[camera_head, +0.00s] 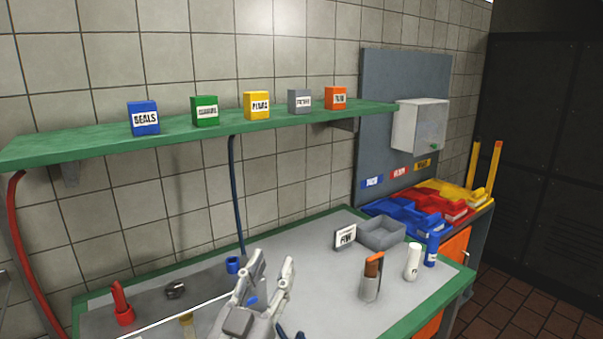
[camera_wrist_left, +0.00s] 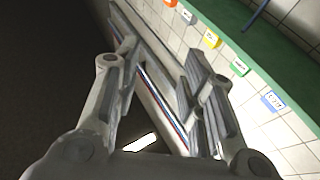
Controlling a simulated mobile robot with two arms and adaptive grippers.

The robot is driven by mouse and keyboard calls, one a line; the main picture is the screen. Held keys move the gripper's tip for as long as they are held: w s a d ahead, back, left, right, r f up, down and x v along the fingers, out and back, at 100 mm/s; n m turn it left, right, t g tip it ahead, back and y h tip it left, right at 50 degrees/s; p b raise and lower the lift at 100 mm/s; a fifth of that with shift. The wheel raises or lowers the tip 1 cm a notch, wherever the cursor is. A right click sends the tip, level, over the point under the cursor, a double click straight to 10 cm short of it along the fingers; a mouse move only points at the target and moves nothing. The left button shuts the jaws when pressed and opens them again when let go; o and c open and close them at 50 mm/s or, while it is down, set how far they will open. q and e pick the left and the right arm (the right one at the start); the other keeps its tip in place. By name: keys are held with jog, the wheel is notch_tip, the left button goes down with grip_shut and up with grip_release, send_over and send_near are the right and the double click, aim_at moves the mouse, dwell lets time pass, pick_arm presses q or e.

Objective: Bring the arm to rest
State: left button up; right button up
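My left gripper (camera_head: 272,264) is grey and rises from the bottom edge of the head view, in front of the workbench (camera_head: 320,235). Its two fingers are spread apart and point up. In the left wrist view the fingers (camera_wrist_left: 158,62) also stand apart, with nothing visible between them. The lower part of my left arm is cut off by the frame. My right gripper is in neither view.
A green shelf (camera_head: 75,152) along the tiled wall carries several labelled boxes, including a blue one (camera_head: 144,118). On the bench stand a grey tray (camera_head: 381,236), a tool holder (camera_head: 369,288), a white bottle (camera_head: 413,261) and a blue bottle (camera_head: 431,250).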

pick_arm(q)
jog(key=s+a+f+n+g+y, duration=0.25)
jog(key=a+f+g+y, duration=0.35)
jog(key=f, duration=0.6)
jog(key=s+a+f+g, duration=0.2)
jog(key=s+f, duration=0.2)
jog(key=f, duration=0.1)
jog(key=s+a+f+g, duration=0.2)
jog(key=s+a+f, duration=0.1)
jog(key=f, duration=0.3)
jog(key=s+a+f+g+y, duration=0.1)
jog(key=s+a+f+g, duration=0.1)
jog(key=s+f, duration=0.4)
jog(key=shift+a+n, duration=0.35)
jog(key=s+a+f+m+g, duration=0.1)
jog(key=s+f+g, duration=0.2)
jog(key=s, duration=0.3)
jog(key=s+a+f+g, duration=0.1)
jog(key=s+f+g, duration=0.15)
jog(key=s, duration=0.45)
notch_tip(320, 180, down, 29)
jog(key=b, duration=0.5)
jog(key=s+a+f+g+b, duration=0.1)
jog(key=s+f+b, duration=0.1)
jog(key=s+f, duration=0.6)
jog(key=s+a+f+g+b, duration=0.1)
jog(key=s+f+b, duration=0.2)
jog(key=s+f, duration=0.6)
notch_tip(320, 180, down, 6)
jog(key=shift+a, duration=0.3)
